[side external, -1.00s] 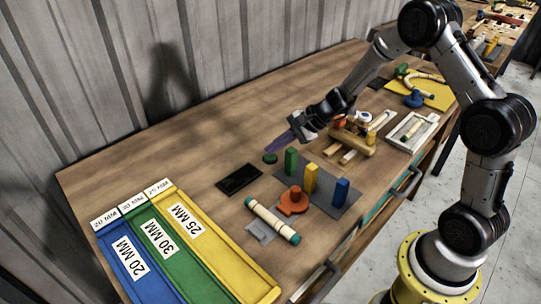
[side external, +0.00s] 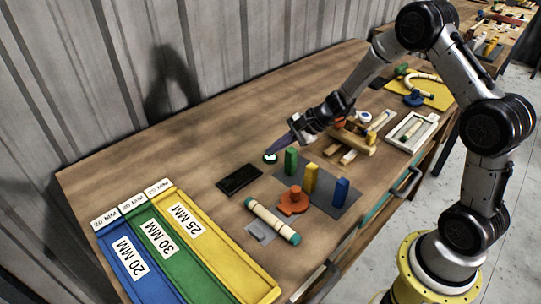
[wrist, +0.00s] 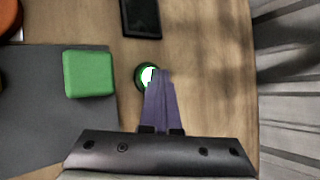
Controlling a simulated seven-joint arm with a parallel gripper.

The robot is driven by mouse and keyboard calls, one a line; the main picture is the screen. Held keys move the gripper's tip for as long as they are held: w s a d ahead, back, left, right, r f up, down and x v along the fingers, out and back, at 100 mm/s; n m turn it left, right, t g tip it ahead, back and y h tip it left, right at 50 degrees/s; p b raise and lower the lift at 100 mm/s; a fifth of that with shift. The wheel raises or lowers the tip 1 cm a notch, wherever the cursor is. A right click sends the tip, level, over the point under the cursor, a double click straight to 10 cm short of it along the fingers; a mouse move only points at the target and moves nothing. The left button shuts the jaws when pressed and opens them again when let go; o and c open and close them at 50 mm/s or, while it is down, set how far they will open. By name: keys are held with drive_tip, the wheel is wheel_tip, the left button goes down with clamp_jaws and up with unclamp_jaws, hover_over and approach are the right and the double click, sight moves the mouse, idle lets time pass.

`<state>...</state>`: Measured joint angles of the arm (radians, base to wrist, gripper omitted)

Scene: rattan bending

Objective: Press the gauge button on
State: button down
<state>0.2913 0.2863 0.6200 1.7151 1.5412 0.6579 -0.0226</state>
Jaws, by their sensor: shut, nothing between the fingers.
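The gauge button (side external: 270,157) is a small round green button on the wooden table, left of the green block. In the wrist view the button (wrist: 139,78) shows a bright white and green face inside a dark rim. My gripper (side external: 269,153) is shut and empty, with its purple fingers pointing down at the button. In the wrist view the fingertips (wrist: 158,73) overlap the button's right part and hide it. They look at or just above its face; I cannot tell if they touch. A black flat panel (side external: 239,180) lies near the button, with a dark face.
Green (side external: 291,161), yellow (side external: 311,178) and blue (side external: 342,191) blocks stand on a grey mat (side external: 327,194) close to my gripper. An orange piece (side external: 292,203) and a cream rod (side external: 268,219) lie in front. Labelled bins (side external: 238,262) stand at the left. The table behind the button is clear.

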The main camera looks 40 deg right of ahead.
sight(275, 157)
drive_tip(key=shift+r, duration=0.5)
drive_tip(key=shift+r, duration=2.9)
